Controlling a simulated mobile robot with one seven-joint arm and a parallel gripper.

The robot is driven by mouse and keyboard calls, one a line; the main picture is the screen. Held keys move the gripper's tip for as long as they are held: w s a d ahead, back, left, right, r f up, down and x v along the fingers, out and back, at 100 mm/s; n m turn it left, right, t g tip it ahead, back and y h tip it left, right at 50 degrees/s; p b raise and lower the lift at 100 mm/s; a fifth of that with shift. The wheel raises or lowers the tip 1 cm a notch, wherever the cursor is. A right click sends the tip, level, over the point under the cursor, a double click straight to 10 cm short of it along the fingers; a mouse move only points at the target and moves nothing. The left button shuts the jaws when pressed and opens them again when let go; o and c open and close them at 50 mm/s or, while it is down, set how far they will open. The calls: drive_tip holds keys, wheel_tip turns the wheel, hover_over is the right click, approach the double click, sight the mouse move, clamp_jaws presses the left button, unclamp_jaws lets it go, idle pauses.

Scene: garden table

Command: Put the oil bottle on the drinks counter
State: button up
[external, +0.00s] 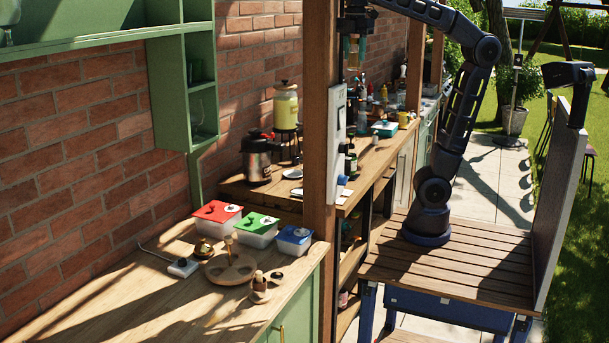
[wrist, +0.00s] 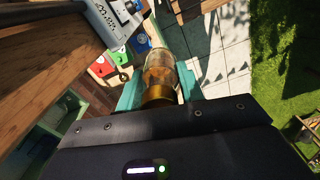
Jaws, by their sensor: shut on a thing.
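My gripper (external: 354,54) is high in the external view, just right of the wooden post, above the back counter. It is shut on the oil bottle (external: 352,45), a small clear bottle with amber contents, and holds it in the air. In the wrist view the bottle (wrist: 160,68) sits between the teal fingers of my gripper (wrist: 158,88), with its gold-coloured collar nearest the camera. I cannot tell for certain that this is the drinks counter.
The wooden post (external: 319,120) with a white panel (external: 337,140) stands close beside my gripper. Several bottles crowd the back counter. The near counter (external: 150,300) holds red, green and blue lidded boxes and a round wooden tray (external: 231,276); its front part is clear.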

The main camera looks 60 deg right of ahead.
drive_tip(key=s+d+r+m, duration=0.1)
drive_tip(key=s+d, duration=0.3)
drive_tip(key=s, duration=0.1)
drive_tip(key=w+d+f+m, duration=0.3)
drive_tip(key=w+d+m, duration=0.4)
drive_tip(key=w+d, duration=0.85)
drive_tip(key=w+d+f+m, duration=0.3)
drive_tip(key=w+d+m, duration=0.3)
drive_tip(key=w+d, duration=1)
drive_tip(key=w+d+f+m, duration=0.1)
drive_tip(key=w+d+f, duration=0.35)
drive_tip(key=d, duration=0.55)
drive_tip(key=w+d+f, duration=0.4)
drive_tip(key=w+d, duration=0.1)
drive_tip(key=d, duration=0.4)
drive_tip(key=w+d+f+m, duration=0.1)
drive_tip(key=d+f, duration=0.7)
drive_tip(key=d, duration=0.3)
drive_tip(key=w+d+f, duration=0.2)
drive_tip(key=d+f, duration=0.6)
drive_tip(key=d, duration=0.3)
drive_tip(key=w+d+f+m, duration=0.1)
drive_tip(key=d+f, duration=0.7)
drive_tip(key=d, duration=0.4)
drive_tip(key=shift+w+f, duration=0.1)
drive_tip(key=shift+f, duration=10.1)
drive_tip(key=shift+f, duration=0.2)
